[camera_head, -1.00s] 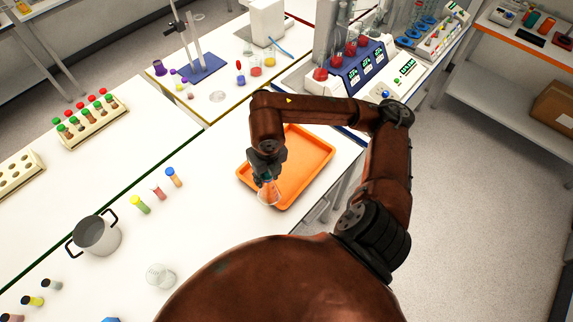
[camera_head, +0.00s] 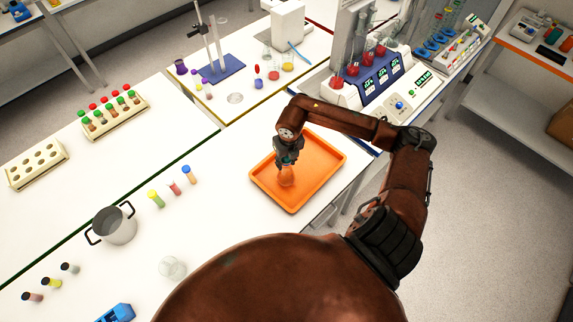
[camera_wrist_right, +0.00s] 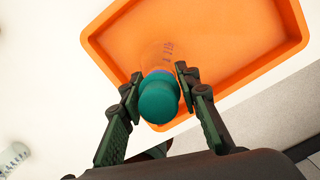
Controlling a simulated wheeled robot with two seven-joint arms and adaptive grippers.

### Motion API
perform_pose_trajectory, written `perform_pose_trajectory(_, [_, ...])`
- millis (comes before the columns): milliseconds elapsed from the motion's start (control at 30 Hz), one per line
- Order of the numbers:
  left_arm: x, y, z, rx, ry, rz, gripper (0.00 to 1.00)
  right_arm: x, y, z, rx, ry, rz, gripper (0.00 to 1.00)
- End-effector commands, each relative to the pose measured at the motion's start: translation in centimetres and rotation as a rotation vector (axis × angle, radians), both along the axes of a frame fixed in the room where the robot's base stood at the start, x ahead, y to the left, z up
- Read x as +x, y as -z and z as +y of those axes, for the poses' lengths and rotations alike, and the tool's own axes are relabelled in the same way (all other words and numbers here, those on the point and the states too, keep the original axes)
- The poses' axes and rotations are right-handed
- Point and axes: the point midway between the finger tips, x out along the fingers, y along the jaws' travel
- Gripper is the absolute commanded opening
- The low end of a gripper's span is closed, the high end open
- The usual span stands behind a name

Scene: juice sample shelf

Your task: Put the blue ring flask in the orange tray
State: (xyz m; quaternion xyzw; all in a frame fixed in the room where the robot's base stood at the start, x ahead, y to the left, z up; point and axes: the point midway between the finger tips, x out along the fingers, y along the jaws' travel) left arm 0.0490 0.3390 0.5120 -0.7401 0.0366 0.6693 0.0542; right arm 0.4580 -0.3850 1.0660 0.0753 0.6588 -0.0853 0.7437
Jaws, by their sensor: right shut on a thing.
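The orange tray (camera_head: 322,152) lies on the white bench; it fills much of the right wrist view (camera_wrist_right: 215,60). My right gripper (camera_head: 288,160) is over the tray's left part and shut on a clear flask (camera_head: 286,178). In the right wrist view my right gripper (camera_wrist_right: 158,88) has its two fingers on either side of the flask's teal stopper (camera_wrist_right: 158,100). A blue band shows just below the stopper, and the clear flask body (camera_wrist_right: 158,58) with markings is seen against the tray. I cannot tell whether the flask touches the tray floor. My left gripper is not in view.
A metal pot (camera_head: 114,225) and a clear glass vessel (camera_head: 172,268) stand left of the tray. Three small capped vials (camera_head: 173,187) stand between the pot and tray. A tube rack (camera_head: 112,115) is farther back. The bench around the tray's left side is clear.

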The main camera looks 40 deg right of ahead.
Motion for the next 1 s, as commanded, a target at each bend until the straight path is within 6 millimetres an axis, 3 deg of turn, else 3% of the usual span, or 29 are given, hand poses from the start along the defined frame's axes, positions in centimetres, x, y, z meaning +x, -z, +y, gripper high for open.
perform_pose_trajectory(300, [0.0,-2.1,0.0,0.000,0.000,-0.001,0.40,0.2,3.1,-0.3,0.003,0.002,0.001,0.00])
perform_pose_trajectory(700, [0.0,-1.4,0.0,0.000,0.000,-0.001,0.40,0.3,4.0,-0.3,0.000,0.000,0.000,0.00])
perform_pose_trajectory(733, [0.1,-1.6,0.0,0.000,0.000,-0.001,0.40,0.2,3.9,-0.3,0.000,0.000,0.001,0.32])
perform_pose_trajectory(1000, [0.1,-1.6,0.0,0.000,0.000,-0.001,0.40,0.2,3.9,-0.3,0.000,0.000,0.001,0.47])
